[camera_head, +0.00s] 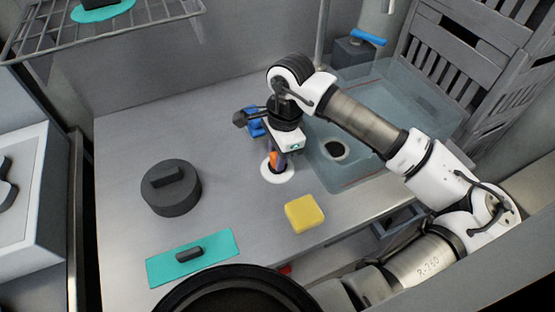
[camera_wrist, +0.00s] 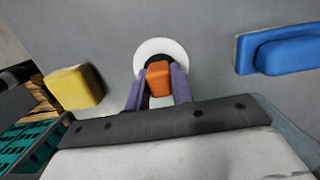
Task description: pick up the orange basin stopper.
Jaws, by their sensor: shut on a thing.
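The orange basin stopper (camera_wrist: 159,80) is between the two purple fingers of my gripper (camera_wrist: 158,88) in the wrist view. In the head view a bit of its orange (camera_head: 273,158) shows beside my gripper (camera_head: 277,160). My gripper is shut on it. A white disc (camera_head: 277,171) lies around and below the stopper on the grey counter, with a dark patch at its middle. The disc also shows in the wrist view (camera_wrist: 160,47). I cannot tell whether the stopper is clear of the disc. Its lower part is hidden.
A yellow block (camera_head: 304,213) lies close by on the counter (camera_head: 120,200). A dark round lidded thing (camera_head: 170,188) and a teal plate with a dark handle (camera_head: 170,262) are to the left. A basin with a drain hole (camera_head: 375,120) is at right. A blue thing (camera_head: 251,121) stands behind my gripper.

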